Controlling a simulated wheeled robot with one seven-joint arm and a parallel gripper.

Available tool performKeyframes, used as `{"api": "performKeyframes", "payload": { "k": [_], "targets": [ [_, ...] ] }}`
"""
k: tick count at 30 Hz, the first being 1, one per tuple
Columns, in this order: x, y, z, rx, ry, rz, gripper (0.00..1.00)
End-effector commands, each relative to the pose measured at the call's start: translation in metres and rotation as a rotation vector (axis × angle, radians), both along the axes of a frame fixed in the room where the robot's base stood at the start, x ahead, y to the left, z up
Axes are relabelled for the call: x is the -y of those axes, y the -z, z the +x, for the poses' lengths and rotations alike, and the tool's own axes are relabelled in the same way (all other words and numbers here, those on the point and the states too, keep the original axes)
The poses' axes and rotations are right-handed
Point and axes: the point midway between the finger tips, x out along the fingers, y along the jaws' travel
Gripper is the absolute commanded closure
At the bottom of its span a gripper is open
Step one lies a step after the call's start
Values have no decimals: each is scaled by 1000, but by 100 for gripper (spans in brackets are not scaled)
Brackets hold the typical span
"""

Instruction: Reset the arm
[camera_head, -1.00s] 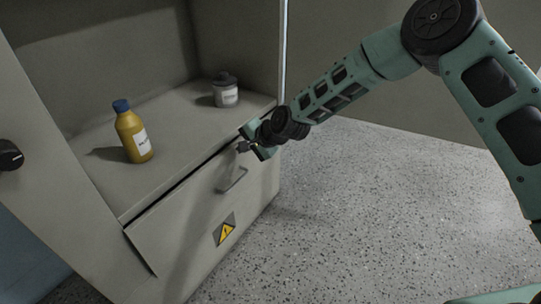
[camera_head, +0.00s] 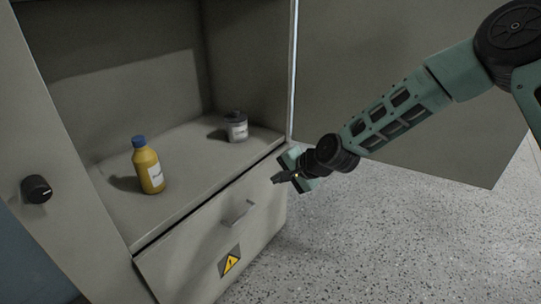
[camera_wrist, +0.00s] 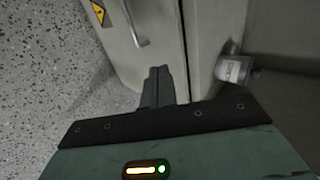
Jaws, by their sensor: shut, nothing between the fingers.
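My gripper (camera_head: 283,178) is in front of the cabinet, near the right end of the shelf's front edge. Its fingers are together with nothing between them. In the wrist view the shut fingers (camera_wrist: 158,86) point toward the gap between the drawer front and the shelf. My arm reaches in from the upper right in the head view.
A yellow bottle with a blue cap (camera_head: 149,168) and a grey jar (camera_head: 236,127) stand on the cabinet shelf (camera_head: 195,160). Below is a drawer (camera_head: 190,256) with a handle (camera_head: 237,213) and warning sign. An open door (camera_head: 400,60) stands behind my arm. Speckled floor lies right.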

Motion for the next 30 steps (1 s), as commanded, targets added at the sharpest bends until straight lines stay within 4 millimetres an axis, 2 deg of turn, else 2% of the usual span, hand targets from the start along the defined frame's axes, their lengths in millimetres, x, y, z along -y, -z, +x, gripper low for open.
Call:
{"api": "performKeyframes", "payload": {
  "k": [2, 5, 8, 13, 17, 21, 24, 30],
  "targets": [
    [-1, -2, -3, 2, -10, -6, 100],
    [-7, -10, -19, 10, -77, -51, 100],
    [-13, -25, -52, 25, -208, -144, 100],
    [-11, -55, -130, 49, -493, -354, 100],
    [5, -77, -188, 61, -693, -501, 100],
    [31, -99, -248, 63, -884, -638, 100],
    [50, -112, -283, 61, -990, -706, 100],
    [83, -129, -335, 52, -1146, -794, 100]
  ]
}}
